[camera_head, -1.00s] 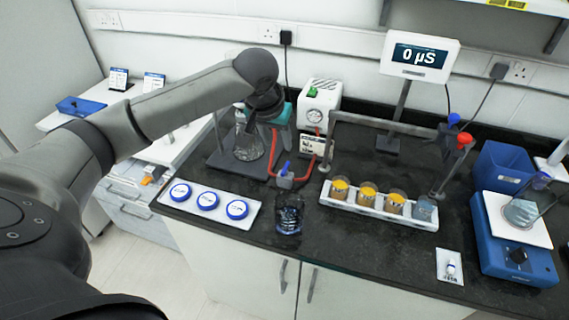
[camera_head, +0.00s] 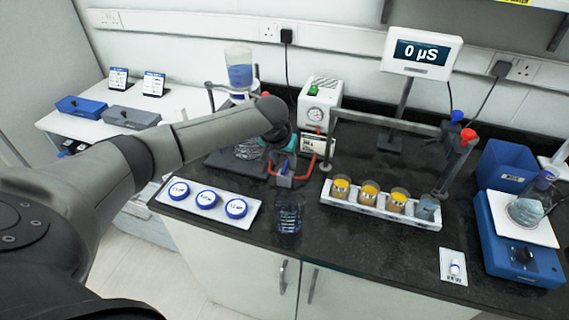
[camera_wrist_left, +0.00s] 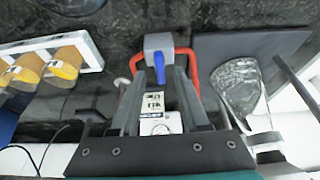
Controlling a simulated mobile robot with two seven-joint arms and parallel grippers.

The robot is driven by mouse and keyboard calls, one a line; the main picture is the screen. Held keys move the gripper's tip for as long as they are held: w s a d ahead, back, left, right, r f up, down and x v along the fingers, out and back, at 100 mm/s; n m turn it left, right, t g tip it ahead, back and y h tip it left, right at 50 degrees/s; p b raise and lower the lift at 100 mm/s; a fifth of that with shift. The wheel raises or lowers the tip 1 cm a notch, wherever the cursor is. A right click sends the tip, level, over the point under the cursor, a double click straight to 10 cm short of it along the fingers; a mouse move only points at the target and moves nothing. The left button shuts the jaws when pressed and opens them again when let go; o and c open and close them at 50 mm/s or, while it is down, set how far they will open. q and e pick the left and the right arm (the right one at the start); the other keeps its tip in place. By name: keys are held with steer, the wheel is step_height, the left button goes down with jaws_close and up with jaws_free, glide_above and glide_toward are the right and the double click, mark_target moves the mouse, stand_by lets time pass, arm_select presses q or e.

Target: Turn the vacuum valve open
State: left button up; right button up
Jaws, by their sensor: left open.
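The vacuum valve is a small grey block (camera_head: 284,180) with a blue handle, joined to red tubing, on the dark bench. In the left wrist view the valve block (camera_wrist_left: 158,42) is at top centre, its blue handle (camera_wrist_left: 159,68) pointing toward the camera. My left gripper (camera_wrist_left: 159,76) is open, with one finger on each side of the handle; contact cannot be told. In the head view my left gripper (camera_head: 286,158) is above the valve and partly hidden by its wrist. The white vacuum pump (camera_head: 320,103) with a gauge stands behind. My right gripper is out of view.
A glass flask (camera_wrist_left: 240,85) on a dark stand base is close beside the gripper. A glass beaker (camera_head: 289,213) stands in front of the valve. A white tray (camera_head: 383,208) of jars is to the right, and a tray of blue-lidded dishes (camera_head: 207,199) to the left.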

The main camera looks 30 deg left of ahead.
arm_select(q)
steer(key=shift+w+f, duration=0.25)
steer(key=shift+f, duration=0.3)
steer(key=shift+c, duration=0.2)
jaws_close()
